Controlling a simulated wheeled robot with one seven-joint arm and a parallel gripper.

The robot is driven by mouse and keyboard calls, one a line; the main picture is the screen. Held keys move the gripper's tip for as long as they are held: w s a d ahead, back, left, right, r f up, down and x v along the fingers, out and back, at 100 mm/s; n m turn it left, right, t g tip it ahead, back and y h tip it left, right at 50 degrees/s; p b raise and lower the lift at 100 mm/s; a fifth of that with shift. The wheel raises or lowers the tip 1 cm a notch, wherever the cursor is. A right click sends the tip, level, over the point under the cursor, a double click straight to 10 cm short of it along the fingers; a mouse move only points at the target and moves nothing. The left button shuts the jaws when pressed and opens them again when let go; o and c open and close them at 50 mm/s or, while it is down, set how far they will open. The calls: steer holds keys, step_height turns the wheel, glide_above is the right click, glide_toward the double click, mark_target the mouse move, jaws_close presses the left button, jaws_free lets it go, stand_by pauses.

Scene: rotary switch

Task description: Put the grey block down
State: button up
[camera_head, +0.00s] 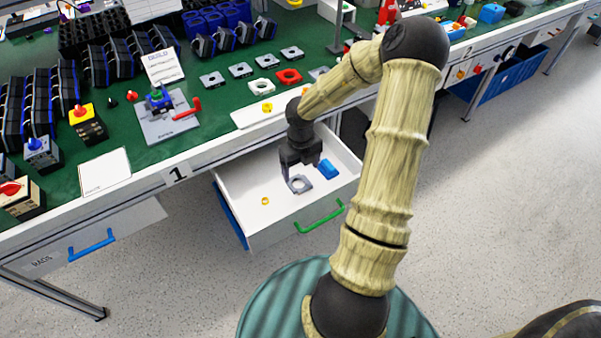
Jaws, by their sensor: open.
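The grey block (301,184) is a flat square piece with a round hole. It appears inside the open white drawer (286,218), at or just above its floor; I cannot tell if it touches. My gripper (297,172) points down into the drawer right over the block, with its jaws open. The gripper hides the far part of the block.
In the drawer a blue block (328,169) lies right of my gripper and a small yellow ring (265,201) lies to the left. The drawer has a green handle (320,216). The green bench top (215,120) behind it holds several grey plates and a red one (288,76).

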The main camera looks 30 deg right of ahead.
step_height(320, 180, up, 5)
steer(key=shift+r+p, duration=0.1)
steer(key=shift+p, duration=0.6)
steer(key=shift+a, duration=0.1)
steer(key=w+a+r+n+t, duration=0.25)
steer(key=a+r+n, duration=0.2)
steer(key=n, duration=0.55)
steer(key=w+a+r+n+t, duration=0.2)
steer(key=a+r+n+t, duration=0.3)
steer(key=n, duration=0.5)
steer(key=s+a+r+n+g, duration=0.1)
steer(key=s+a+n+g, duration=0.1)
steer(key=s+n, duration=0.5)
steer(key=s+a+r+n+g, duration=0.1)
steer(key=s+a+n+g, duration=0.2)
steer(key=s+n, duration=0.5)
steer(key=shift+s+n, duration=0.3)
steer(key=shift+s, duration=0.2)
